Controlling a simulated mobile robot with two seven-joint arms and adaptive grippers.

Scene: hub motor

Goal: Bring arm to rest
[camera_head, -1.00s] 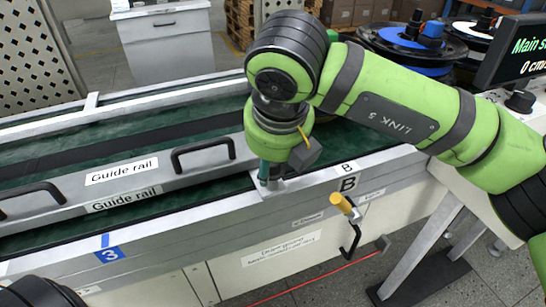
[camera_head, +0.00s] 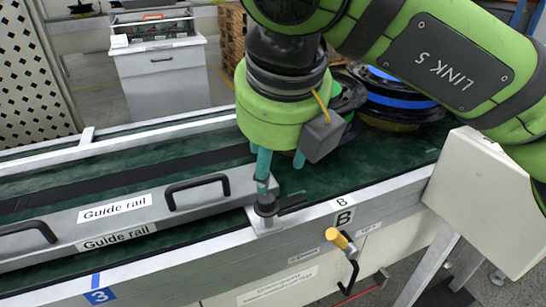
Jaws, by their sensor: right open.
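My right arm, green with black bands, comes in from the top right and reaches over the conveyor (camera_head: 370,165). My right gripper (camera_head: 279,166) points down with its teal fingers apart and nothing between them. One finger overlaps the top of a black clamp knob (camera_head: 266,206) by the label B in this view; I cannot tell if they touch. My left gripper is out of view.
A grey guide rail (camera_head: 120,216) with black handles lies along the conveyor. Black and blue reels (camera_head: 400,102) stand behind the arm. A white cabinet (camera_head: 162,80) stands at the back.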

